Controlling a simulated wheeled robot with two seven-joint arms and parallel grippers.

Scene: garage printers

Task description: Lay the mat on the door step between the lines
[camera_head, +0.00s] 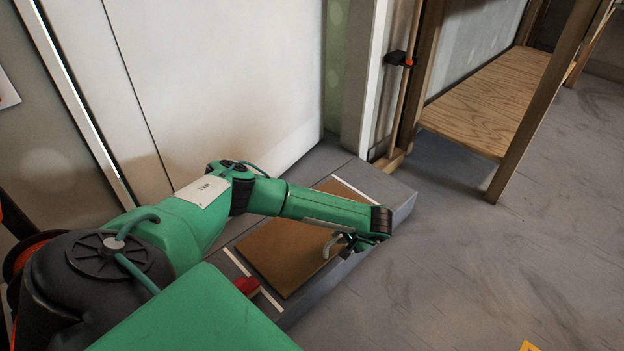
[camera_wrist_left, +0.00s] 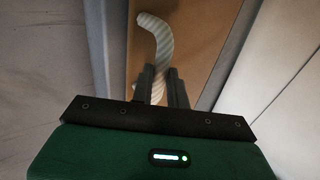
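The brown mat (camera_head: 285,255) lies on the grey door step (camera_head: 400,189), or very close above it; I cannot tell whether all of it touches. In the head view it is between two white lines, the far line (camera_head: 354,189) and the near line (camera_head: 238,262). My arm hides part of the mat. My left gripper (camera_head: 345,243) is at the mat's outer side. In the left wrist view, its fingers (camera_wrist_left: 162,88) close on a pale curved strap (camera_wrist_left: 160,40) that stands out over the mat (camera_wrist_left: 190,35). My right gripper is not in view.
A closed pale door (camera_head: 215,85) stands behind the step. A small red object (camera_head: 246,285) is by the near line. A wooden shelf unit (camera_head: 490,100) stands to the right. The grey floor (camera_head: 480,270) in front of the step is clear.

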